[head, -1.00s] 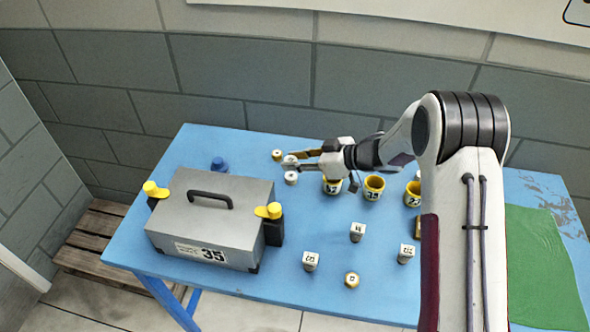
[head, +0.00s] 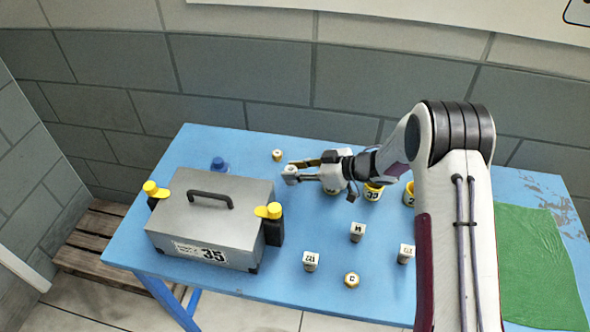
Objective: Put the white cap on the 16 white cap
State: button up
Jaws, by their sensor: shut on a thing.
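My gripper (head: 299,174) is over the back middle of the blue table, pointing left. It is shut on a small white cap (head: 290,169). I cannot tell whether the two touch. No number can be read on either one at this size.
A grey case (head: 225,218) labelled 35 stands left, near a blue piece (head: 219,164). Yellow cups (head: 373,193) are to the right.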

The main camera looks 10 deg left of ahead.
jog(key=o, duration=0.8)
jog(key=shift+f, duration=0.1)
jog(key=shift+r, duration=0.2)
jog(key=v, duration=1.2)
jog(key=shift+w, duration=0.1)
